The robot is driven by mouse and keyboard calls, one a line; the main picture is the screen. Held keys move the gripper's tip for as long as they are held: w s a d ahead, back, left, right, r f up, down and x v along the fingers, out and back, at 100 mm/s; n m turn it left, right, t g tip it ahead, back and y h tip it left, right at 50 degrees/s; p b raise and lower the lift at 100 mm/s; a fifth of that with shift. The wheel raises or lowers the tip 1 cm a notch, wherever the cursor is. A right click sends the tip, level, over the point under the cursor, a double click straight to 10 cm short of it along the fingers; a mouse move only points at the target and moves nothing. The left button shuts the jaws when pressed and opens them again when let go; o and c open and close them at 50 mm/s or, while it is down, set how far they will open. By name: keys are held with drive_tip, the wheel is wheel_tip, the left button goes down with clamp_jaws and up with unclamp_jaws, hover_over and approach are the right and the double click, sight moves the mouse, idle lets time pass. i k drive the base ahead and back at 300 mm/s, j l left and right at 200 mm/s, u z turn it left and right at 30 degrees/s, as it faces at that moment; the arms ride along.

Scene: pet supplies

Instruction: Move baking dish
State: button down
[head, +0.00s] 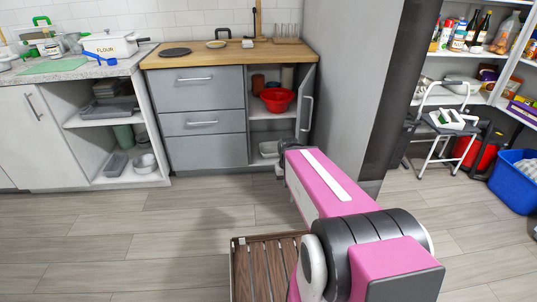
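I cannot tell for sure which thing is the baking dish. A grey rectangular dish (107,110) sits on the upper shelf of the open left cabinet. A smaller grey loaf-shaped dish (116,163) stands on that cabinet's bottom. A pale rectangular container (269,149) is low inside the open right cabinet, partly hidden. My pink arm reaches forward from the lower right toward that right cabinet. Only a dark part of my gripper (283,149) shows beyond the arm, near the pale container. Its fingers are hidden, so I cannot see whether it holds anything.
A red colander (277,99) sits on the right cabinet's upper shelf. The cabinet door (305,103) stands open. A tall grey panel (345,90) is right of it. A slatted wooden piece (262,270) is low in front. The floor between is clear.

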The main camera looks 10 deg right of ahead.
sight(268, 149)
drive_tip(key=i+j, duration=0.2)
drive_tip(key=j, duration=0.15)
drive_tip(key=i+j, duration=0.2)
drive_tip(key=j, duration=0.15)
drive_tip(key=i+j+z, duration=0.1)
drive_tip(key=j, duration=0.25)
drive_tip(key=i+j, duration=0.45)
drive_tip(key=j, duration=0.25)
drive_tip(key=i+j, duration=0.2)
drive_tip(key=j, duration=0.15)
drive_tip(key=i+j+z, duration=0.1)
drive_tip(key=j, duration=0.25)
drive_tip(key=i+j, duration=0.25)
drive_tip(key=j, duration=0.15)
drive_tip(key=i+l, duration=0.35)
drive_tip(key=l, duration=0.15)
